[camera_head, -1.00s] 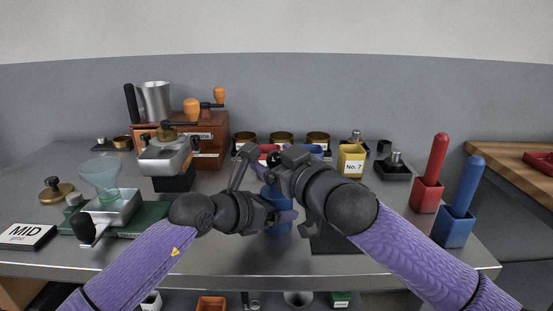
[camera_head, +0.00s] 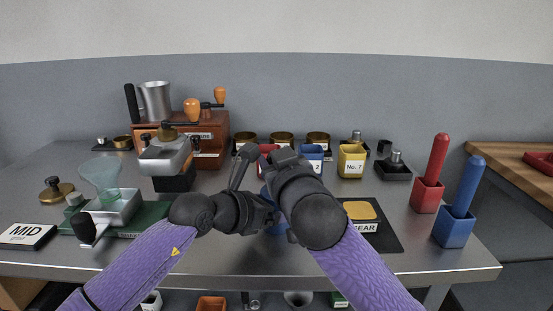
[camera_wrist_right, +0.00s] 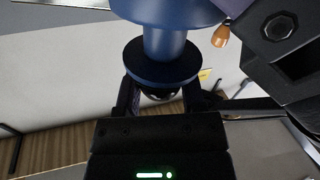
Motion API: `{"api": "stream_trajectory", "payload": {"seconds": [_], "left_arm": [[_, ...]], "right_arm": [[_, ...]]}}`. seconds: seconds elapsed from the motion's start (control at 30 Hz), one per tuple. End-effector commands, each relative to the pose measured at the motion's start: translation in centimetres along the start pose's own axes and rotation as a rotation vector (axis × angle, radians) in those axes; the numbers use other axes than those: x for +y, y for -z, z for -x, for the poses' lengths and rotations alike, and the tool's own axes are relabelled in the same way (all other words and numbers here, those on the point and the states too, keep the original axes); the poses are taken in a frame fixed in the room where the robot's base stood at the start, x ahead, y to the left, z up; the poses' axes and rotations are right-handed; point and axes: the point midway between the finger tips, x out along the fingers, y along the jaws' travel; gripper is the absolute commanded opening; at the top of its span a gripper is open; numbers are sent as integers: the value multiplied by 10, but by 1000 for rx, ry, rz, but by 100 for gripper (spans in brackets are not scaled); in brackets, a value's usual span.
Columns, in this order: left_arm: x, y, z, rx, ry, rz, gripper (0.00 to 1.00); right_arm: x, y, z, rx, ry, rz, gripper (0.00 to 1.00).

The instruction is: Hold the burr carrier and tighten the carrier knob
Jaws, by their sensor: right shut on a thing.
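The blue burr carrier (camera_head: 276,229) is at the front middle of the bench, mostly hidden by my grippers in the head view. In the right wrist view the blue carrier (camera_wrist_right: 165,45) fills the top middle, with a wide flange and a dark carrier knob (camera_wrist_right: 158,94) at its end. My right gripper (camera_wrist_right: 158,102) is shut on the knob, one finger on each side. My left gripper (camera_head: 264,213) is at the carrier's side from the left; its fingertips are hidden behind my right arm, so its grip cannot be seen.
Red (camera_head: 427,194) and blue (camera_head: 454,226) holders with handles stand farther right. A funnel device (camera_head: 112,205) stands at left. A grinder, blue and yellow (camera_head: 351,160) bins and jars line the back.

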Motion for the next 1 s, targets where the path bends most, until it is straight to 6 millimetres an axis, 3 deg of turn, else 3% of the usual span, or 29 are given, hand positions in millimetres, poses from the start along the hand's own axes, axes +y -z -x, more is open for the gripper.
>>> {"api": "stream_trajectory", "payload": {"seconds": [0.23, 0.27, 0.4, 0.77, 1.0], "left_arm": [[0, 0, 0, -1, 0, 0, 0], [0, 0, 0, -1, 0, 0, 0], [0, 0, 0, -1, 0, 0, 0], [0, 0, 0, -1, 0, 0, 0], [0, 0, 0, -1, 0, 0, 0]], "right_arm": [[0, 0, 0, -1, -2, 1, 0], [0, 0, 0, -1, -2, 1, 55], [0, 0, 0, -1, -2, 1, 85], [0, 0, 7, 0, -1, 1, 86], [0, -1, 65, 0, 1, 1, 86]]}}
